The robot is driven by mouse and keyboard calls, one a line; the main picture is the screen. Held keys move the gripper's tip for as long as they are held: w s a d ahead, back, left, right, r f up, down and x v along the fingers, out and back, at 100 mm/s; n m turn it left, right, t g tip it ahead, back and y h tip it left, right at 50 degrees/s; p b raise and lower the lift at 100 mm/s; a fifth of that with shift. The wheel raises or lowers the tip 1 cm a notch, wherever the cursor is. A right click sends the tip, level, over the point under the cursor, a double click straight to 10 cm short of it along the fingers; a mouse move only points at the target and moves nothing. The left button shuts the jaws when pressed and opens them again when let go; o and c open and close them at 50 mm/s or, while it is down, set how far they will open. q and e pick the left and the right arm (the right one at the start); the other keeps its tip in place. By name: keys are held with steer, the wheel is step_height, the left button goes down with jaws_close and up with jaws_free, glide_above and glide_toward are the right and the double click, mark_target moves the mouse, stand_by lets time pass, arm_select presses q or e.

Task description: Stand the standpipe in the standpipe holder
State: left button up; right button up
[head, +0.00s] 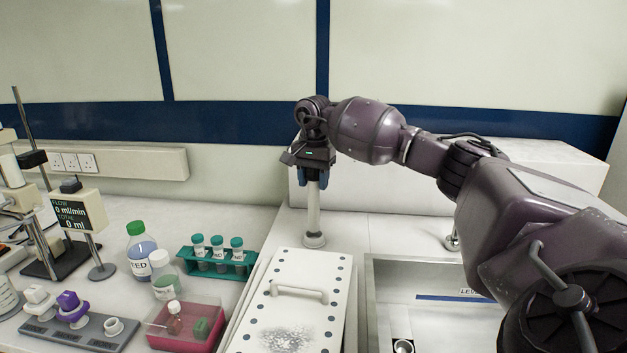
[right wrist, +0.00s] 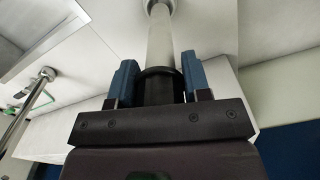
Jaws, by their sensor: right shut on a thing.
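The standpipe (head: 313,210) is a pale upright tube behind the perforated white board. My right gripper (head: 314,180) is shut on its upper part from above, with blue fingers on either side. The standpipe also shows in the right wrist view (right wrist: 160,45), with a dark collar (right wrist: 159,85) between the fingers. Its lower end meets a round grey base (head: 314,241) on the counter, which looks like the standpipe holder. I cannot tell how deep the tube sits in it. My left gripper is not in view.
A white board with a handle (head: 300,291) lies in front of the standpipe. A steel sink (head: 430,265) is to the right, with a metal fitting (head: 452,242) behind it. A teal tube rack (head: 217,262), bottles and a pink-based box (head: 187,328) stand to the left.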

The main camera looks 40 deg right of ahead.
mark_target(314, 191)
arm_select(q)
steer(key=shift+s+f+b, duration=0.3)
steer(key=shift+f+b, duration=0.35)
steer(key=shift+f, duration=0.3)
arm_select(e)
steer(key=shift+f, duration=1.7)
steer(key=o, duration=1.4)
steer(key=shift+c, duration=0.2)
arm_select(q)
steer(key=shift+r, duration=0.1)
arm_select(e)
step_height(314, 191, up, 4)
steer(key=shift+r, duration=0.1)
step_height(314, 191, up, 5)
steer(key=shift+r, duration=0.2)
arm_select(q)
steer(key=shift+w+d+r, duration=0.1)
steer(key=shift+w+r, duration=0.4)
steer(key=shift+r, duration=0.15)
arm_select(e)
steer(key=shift+r, duration=0.7)
